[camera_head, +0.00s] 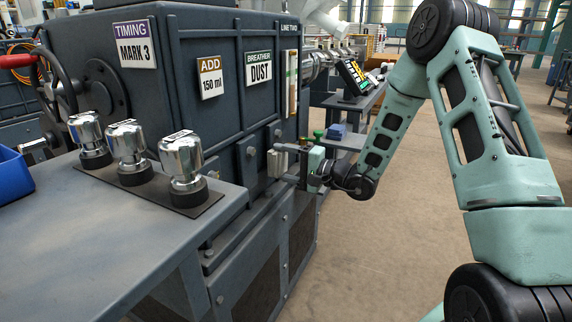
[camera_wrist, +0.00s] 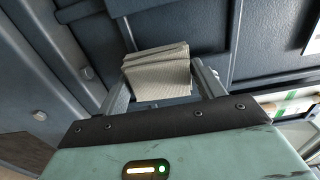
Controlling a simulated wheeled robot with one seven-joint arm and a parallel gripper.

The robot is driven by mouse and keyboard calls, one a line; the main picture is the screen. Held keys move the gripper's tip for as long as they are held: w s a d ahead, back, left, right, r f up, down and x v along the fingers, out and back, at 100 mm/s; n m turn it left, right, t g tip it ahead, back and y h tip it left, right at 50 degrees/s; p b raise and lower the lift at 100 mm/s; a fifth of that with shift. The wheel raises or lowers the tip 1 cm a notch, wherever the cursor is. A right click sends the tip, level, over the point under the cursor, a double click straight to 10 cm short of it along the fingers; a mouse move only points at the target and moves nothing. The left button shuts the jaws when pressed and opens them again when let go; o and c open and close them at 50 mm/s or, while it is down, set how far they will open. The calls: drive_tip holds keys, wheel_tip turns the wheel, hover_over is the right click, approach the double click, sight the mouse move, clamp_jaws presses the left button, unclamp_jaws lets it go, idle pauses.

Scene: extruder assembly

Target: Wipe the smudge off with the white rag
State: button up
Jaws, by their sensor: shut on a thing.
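The white rag (camera_wrist: 158,76) is a folded, off-white pad. My gripper (camera_wrist: 163,84) is shut on it, with one finger at each side. In the head view the rag (camera_head: 277,164) shows as a small pale block at the end of my gripper (camera_head: 287,158), close to the side of the dark machine (camera_head: 222,125). I cannot tell whether the rag touches the machine. I cannot make out the smudge clearly in either view.
A tall sight gauge (camera_head: 291,83) is on the machine above my gripper; part of it shows in the wrist view (camera_wrist: 285,104). Label plates and ribs cover the panel. Three chrome cylinders (camera_head: 130,150) stand on the left bench (camera_head: 95,225).

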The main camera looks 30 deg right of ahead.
drive_tip(key=shift+w+a, duration=0.1)
drive_tip(key=shift+w, duration=0.1)
drive_tip(key=w+d+b, duration=0.2)
drive_tip(key=w+d, duration=0.1)
drive_tip(key=d, duration=0.2)
drive_tip(key=shift+w+d, duration=0.15)
drive_tip(key=shift+w, duration=0.05)
idle(0.6)
drive_tip(key=shift+s+a+b, duration=0.6)
drive_tip(key=shift+a, duration=0.35)
drive_tip(key=shift+s+a+b, duration=0.55)
drive_tip(key=shift+a+b, duration=0.05)
drive_tip(key=shift+a, duration=0.3)
drive_tip(key=shift+s+a+b, duration=0.6)
drive_tip(key=shift+a, duration=0.35)
